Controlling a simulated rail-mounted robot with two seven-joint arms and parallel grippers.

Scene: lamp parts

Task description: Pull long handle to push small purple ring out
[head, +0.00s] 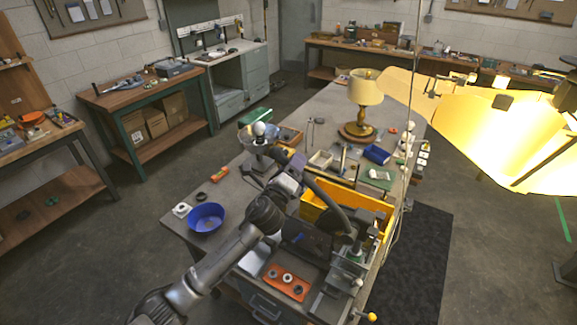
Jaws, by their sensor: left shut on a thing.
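My left arm comes in from the lower left. Its gripper (280,153) is over the middle of the workbench, beside a grey stand with a white bulb (259,128). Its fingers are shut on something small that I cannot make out. A dark machine like a press (345,262) stands at the near right end of the bench. A rod with a yellow ball end (371,317) sticks out low at its front; I cannot tell whether this is the long handle. I cannot make out the small purple ring. My right gripper is not in view.
A blue bowl (206,218) stands at the bench's near left edge. A yellow bin (318,207) is behind the machine, and an orange tray (286,282) with several rings is left of it. A brass lamp (362,100) stands at the back. A bright yellow shade (470,120) hangs at right.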

